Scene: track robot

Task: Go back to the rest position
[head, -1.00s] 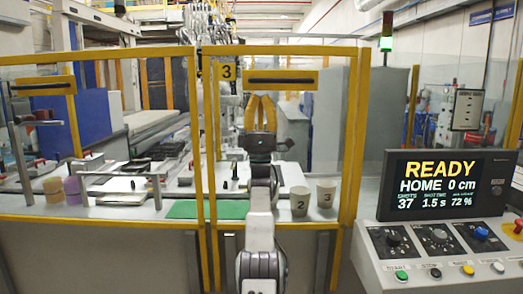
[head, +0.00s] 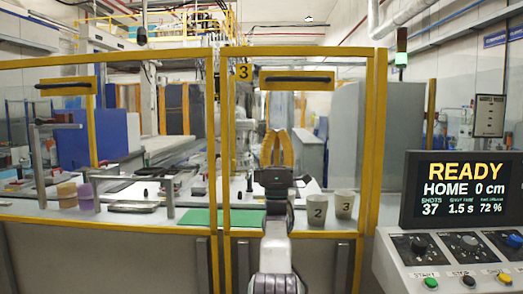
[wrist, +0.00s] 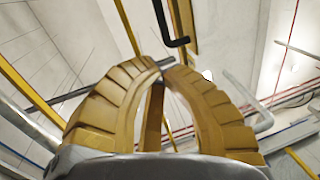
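My gripper (head: 277,134) is raised upright in the middle of the head view, in front of the yellow-framed cell. The wrist camera looks up at the ceiling. My arm stands nearly straight up below the gripper.
A screen (head: 463,190) at right reads READY, HOME 0 cm, above a button panel (head: 455,262). Cups marked 2 (head: 317,211) and 3 (head: 344,205), and a green mat (head: 195,218), are on the bench. Yellow frame posts (head: 371,150) stand near my arm.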

